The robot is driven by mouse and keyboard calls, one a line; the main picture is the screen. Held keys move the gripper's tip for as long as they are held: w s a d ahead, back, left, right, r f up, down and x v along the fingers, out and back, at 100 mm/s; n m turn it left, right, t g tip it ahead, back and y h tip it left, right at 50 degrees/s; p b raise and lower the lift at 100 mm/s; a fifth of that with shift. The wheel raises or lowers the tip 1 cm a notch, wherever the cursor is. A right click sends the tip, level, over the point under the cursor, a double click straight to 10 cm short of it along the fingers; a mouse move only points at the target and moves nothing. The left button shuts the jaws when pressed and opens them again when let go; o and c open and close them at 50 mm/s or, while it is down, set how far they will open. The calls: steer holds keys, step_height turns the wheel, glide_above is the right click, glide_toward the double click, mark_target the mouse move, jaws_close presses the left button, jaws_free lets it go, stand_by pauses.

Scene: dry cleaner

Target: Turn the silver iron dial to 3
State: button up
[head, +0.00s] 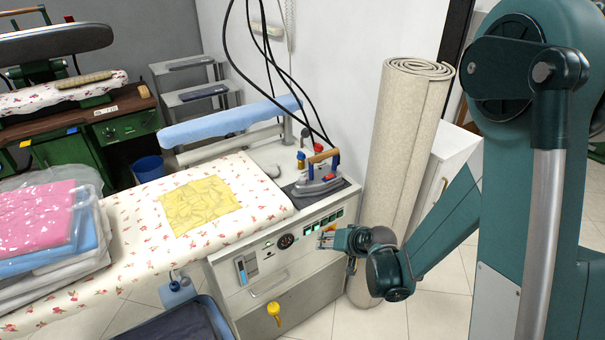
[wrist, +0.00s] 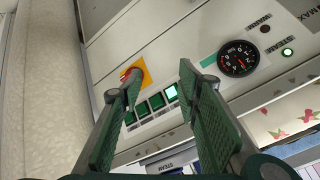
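The silver iron (head: 320,184) rests on a dark pad at the right end of the ironing station, with a wooden handle and a small red part on top. I cannot make out its dial or any number at this size. My gripper (head: 327,237) is lower than the iron, in front of the right end of the station's control panel. In the wrist view my gripper (wrist: 160,76) has its two green fingers apart, with nothing held between them. The iron is not in the wrist view.
The control panel (head: 262,253) has a pressure gauge (wrist: 238,58), lit green buttons (wrist: 157,101) and a red-and-yellow knob (wrist: 144,73) near the left fingertip. A rolled carpet (head: 403,145) stands right of the station. Black cables hang above the iron. A yellow cloth (head: 200,204) lies on the board.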

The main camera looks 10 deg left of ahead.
steer(key=w+a+r+n+g+p, duration=0.1)
steer(key=w+a+r+n+p, duration=0.15)
steer(key=r+p, duration=0.2)
steer(key=w+a+r+n+g+y+p, duration=0.1)
steer(key=a+r+n+p, duration=0.1)
steer(key=r+n+p, duration=0.3)
steer(key=w+a+r+n+g+p, duration=0.1)
steer(key=w+a+r+p, duration=0.2)
steer(key=r, duration=0.4)
step_height(320, 180, up, 7)
steer(key=n+g+h+p, duration=0.4)
steer(key=n+h+p, duration=0.2)
steer(key=n, duration=1)
glide_above(302, 178)
steer(key=shift+s+a+m, duration=0.25)
steer(key=shift+w+d+r+n+h, duration=0.35)
steer(key=shift+n+h, duration=0.05)
steer(key=shift+n, duration=0.3)
steer(key=shift+f, duration=0.1)
steer(key=shift+f, duration=3.8)
